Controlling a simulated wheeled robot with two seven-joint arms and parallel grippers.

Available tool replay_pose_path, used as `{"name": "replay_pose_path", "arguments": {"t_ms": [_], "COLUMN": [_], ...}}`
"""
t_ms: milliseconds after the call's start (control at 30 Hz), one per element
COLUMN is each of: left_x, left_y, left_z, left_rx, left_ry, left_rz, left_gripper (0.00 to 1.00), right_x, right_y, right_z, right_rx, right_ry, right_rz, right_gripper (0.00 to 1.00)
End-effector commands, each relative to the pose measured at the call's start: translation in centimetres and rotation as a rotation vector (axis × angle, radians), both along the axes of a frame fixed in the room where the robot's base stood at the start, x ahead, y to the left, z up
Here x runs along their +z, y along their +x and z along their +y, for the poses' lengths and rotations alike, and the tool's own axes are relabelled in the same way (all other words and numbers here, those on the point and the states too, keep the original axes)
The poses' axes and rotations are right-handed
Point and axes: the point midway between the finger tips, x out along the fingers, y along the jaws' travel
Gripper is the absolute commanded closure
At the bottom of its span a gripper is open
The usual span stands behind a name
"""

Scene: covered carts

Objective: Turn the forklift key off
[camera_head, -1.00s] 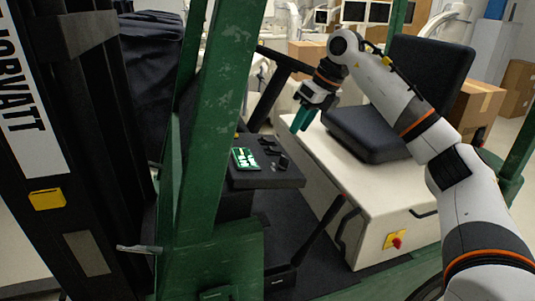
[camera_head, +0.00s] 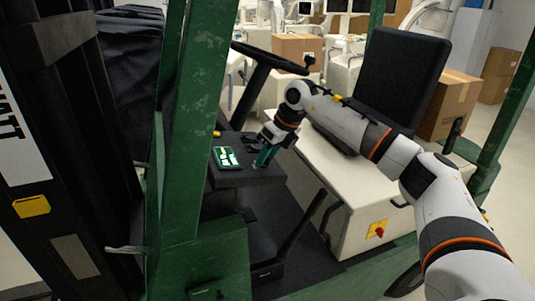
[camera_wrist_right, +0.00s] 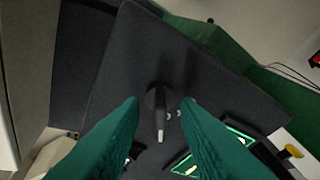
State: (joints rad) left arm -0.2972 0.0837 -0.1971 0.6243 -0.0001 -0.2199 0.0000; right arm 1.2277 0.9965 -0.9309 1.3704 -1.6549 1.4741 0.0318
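The forklift key (camera_wrist_right: 160,112) is a dark, narrow piece with a light tip, standing in a round dark switch on the black console (camera_wrist_right: 130,75). My right gripper (camera_wrist_right: 160,100) has two teal fingers, open, one on each side of the key and apart from it in the wrist view. In the head view the right gripper (camera_head: 263,159) is low over the console (camera_head: 235,178), just right of the lit green display (camera_head: 225,157). The key cannot be made out there behind the fingers. My left gripper is not in view.
The steering wheel (camera_head: 270,58) stands behind the console, and a green post (camera_head: 200,100) rises at its left. A dark lever (camera_head: 303,222) stands in front. The black seat (camera_head: 398,80) is at the right, above a panel with a red switch (camera_head: 380,231).

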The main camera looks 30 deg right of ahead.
Motion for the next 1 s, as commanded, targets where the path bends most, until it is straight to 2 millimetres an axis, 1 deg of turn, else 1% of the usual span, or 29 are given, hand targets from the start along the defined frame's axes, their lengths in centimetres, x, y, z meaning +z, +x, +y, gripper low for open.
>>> {"name": "replay_pose_path", "arguments": {"t_ms": [33, 200, 467, 667, 867, 1000], "left_x": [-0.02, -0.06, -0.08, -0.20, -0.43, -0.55], "left_y": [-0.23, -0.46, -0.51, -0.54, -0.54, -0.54], "left_z": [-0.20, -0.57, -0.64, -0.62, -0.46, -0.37], "left_rx": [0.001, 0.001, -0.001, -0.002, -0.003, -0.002], "left_ry": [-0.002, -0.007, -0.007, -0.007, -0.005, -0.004], "left_rz": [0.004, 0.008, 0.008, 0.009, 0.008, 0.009], "left_gripper": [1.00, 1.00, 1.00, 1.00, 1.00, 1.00], "right_x": [0.00, 0.03, 0.04, 0.03, 0.00, 0.02], "right_y": [0.00, -0.01, -0.02, 0.00, 0.05, 0.08], "right_z": [0.01, 0.00, -0.02, -0.07, -0.11, -0.18], "right_rx": [0.000, 0.000, 0.006, 0.056, 0.179, 0.299], "right_ry": [0.000, 0.000, 0.000, -0.002, -0.007, -0.013], "right_rz": [0.000, 0.000, -0.001, -0.010, -0.036, -0.061], "right_gripper": [0.73, 1.00, 1.00, 1.00, 1.00, 1.00]}}
